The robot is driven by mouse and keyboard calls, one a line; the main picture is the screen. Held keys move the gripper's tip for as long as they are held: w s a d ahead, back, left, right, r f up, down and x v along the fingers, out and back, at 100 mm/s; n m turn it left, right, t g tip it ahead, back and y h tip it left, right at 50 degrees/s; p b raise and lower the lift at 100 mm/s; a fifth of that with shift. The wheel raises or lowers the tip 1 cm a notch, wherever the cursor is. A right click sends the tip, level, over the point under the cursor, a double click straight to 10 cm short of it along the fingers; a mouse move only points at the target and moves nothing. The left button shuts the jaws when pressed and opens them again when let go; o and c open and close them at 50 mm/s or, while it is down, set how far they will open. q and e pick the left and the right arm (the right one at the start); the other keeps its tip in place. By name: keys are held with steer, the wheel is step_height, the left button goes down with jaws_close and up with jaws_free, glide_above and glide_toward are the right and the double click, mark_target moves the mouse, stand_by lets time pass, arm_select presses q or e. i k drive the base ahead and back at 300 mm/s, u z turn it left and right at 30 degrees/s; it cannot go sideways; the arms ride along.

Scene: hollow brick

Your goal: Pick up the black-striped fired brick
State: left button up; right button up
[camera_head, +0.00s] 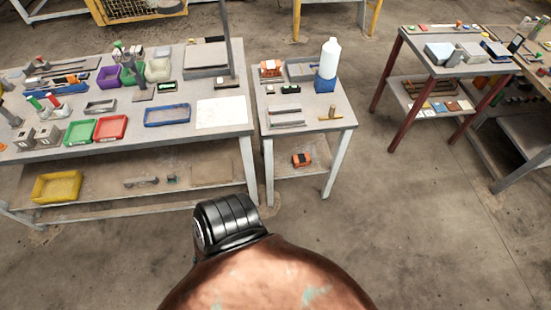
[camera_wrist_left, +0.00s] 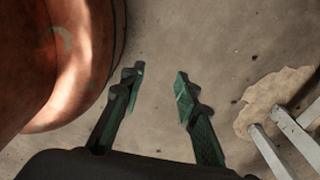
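Two small orange-and-dark blocks are candidates for the black-striped fired brick. One orange block (camera_head: 271,69) sits at the back left of the small middle table's top. The other orange block with dark parts (camera_head: 301,159) lies on that table's lower shelf. Both are too small for me to tell which has black stripes. My left gripper (camera_wrist_left: 160,78) shows in the left wrist view, its fingers apart, empty, above bare concrete floor. It is not visible in the head view. My right gripper is not in view.
A long table (camera_head: 208,135) with trays and tools stands at left. A red-legged table (camera_head: 413,52) stands at right. Open floor (camera_head: 420,240) lies in front.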

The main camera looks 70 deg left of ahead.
mark_target(304, 160)
steer(key=u, duration=1.85)
